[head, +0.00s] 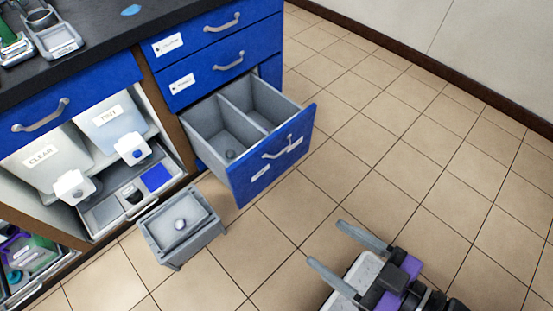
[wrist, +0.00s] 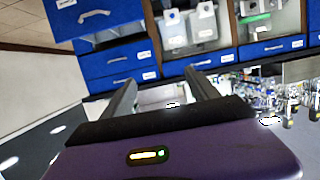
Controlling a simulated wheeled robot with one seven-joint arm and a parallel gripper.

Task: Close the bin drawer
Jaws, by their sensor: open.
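The bin drawer (head: 243,185) is pulled far out of the blue cabinet in the head view. A blue front with a handle (wrist: 95,17), apparently the drawer, shows at the upper left.
A grey lidded bin (head: 181,225) stands on the floor left of the drawer. Two closed blue drawers (head: 221,57) are above it. An open bay with white containers (head: 118,130) is to the left. The tiled floor (head: 400,150) at right is clear up to the wall.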

